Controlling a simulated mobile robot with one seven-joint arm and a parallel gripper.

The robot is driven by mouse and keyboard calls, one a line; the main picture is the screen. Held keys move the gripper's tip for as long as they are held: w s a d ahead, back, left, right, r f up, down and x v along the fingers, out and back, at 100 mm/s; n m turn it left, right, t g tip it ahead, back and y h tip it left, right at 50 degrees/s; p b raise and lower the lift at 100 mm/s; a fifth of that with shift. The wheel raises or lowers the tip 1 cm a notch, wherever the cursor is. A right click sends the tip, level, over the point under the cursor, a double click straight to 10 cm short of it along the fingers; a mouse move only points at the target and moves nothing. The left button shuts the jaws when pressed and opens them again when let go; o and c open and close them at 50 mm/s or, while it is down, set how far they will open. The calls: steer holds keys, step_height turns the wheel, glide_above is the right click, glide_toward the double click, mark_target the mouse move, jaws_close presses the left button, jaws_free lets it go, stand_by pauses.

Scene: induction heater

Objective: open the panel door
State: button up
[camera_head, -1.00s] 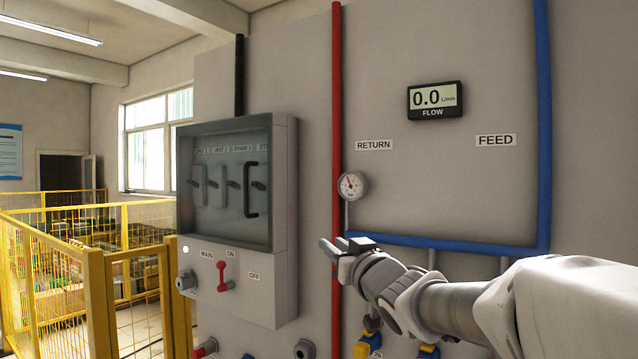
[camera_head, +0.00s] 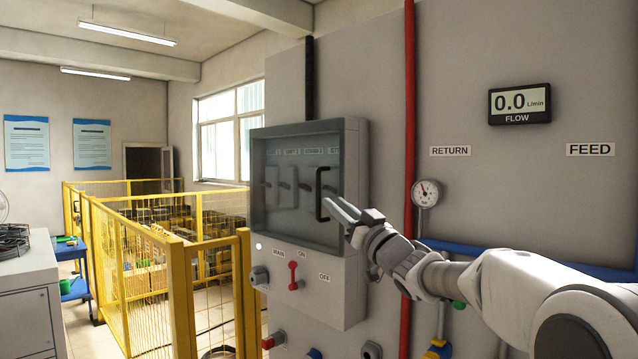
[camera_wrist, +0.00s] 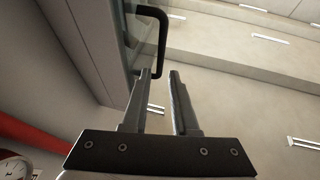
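The panel door (camera_head: 290,205) is a glazed, grey-framed door on the front of a grey box, and it looks shut. Its black bar handle (camera_head: 320,194) stands upright near the door's right edge. Behind the glass are several dark switches. My gripper (camera_head: 342,206) is just right of the handle, its fingers pointing left toward it. In the wrist view the handle (camera_wrist: 162,40) lies just beyond the fingertips, nearest the left finger. My gripper (camera_wrist: 160,75) is open there, with an empty gap between the fingers. I cannot tell whether a fingertip touches the handle.
Below the door are a red main switch (camera_head: 293,276) and several knobs. A red pipe (camera_head: 410,120) runs upright behind my arm, with a gauge (camera_head: 426,193) beside it. A yellow fence (camera_head: 150,290) stands left of the box. A white cabinet (camera_head: 28,300) is at far left.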

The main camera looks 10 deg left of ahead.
mark_target(320, 190)
steer(key=p+x, duration=0.3)
steer(key=x, duration=0.5)
steer(key=shift+w+a, duration=0.1)
steer(key=shift+a, duration=0.1)
jaws_close()
stand_by(1.2)
